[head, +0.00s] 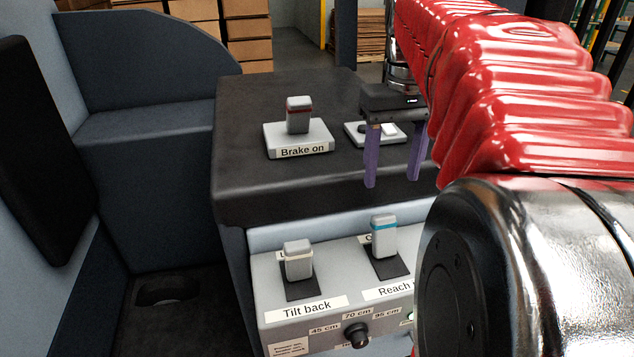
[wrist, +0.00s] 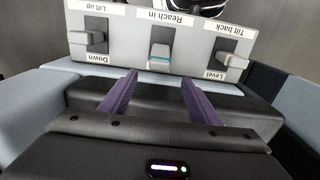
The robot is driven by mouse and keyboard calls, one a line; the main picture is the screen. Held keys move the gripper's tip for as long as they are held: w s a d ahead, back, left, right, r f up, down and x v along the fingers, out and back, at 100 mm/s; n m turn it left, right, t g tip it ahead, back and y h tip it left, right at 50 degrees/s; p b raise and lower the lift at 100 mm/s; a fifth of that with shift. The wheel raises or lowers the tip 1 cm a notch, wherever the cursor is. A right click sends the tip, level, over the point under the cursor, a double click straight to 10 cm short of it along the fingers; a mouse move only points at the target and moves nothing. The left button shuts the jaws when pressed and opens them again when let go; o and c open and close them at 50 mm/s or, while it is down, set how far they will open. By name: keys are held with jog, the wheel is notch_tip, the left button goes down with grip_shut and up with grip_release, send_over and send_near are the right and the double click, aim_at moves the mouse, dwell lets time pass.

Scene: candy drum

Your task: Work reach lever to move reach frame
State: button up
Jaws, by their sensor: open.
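The reach lever (head: 384,237) is a grey knob with a blue stripe, standing in a dark slot on the sloped control panel. Its label is partly covered by my arm in the head view. In the wrist view the lever (wrist: 159,56) stands at the middle of the panel, by an upside-down "Reach in" label. My gripper (head: 392,182) has two purple fingers, spread apart and empty, pointing down above and behind the lever in the head view. In the wrist view the gripper (wrist: 160,78) has the lever ahead, between the lines of its fingers, not touching. I cannot make out the reach frame.
The tilt lever (head: 298,261) stands left of the reach lever, and the lift lever (wrist: 93,40) shows in the wrist view. A "Brake on" switch (head: 299,118) sits on the dark console top (head: 240,150). A dial (head: 356,335) is below the levers.

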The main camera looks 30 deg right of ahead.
aim_at(385, 216)
jog(key=shift+f, duration=0.1)
notch_tip(385, 216, down, 14)
jog(key=shift+s+r, duration=0.1)
jog(key=shift+r, duration=0.1)
dwell(0.5)
grip_shut()
dwell(0.7)
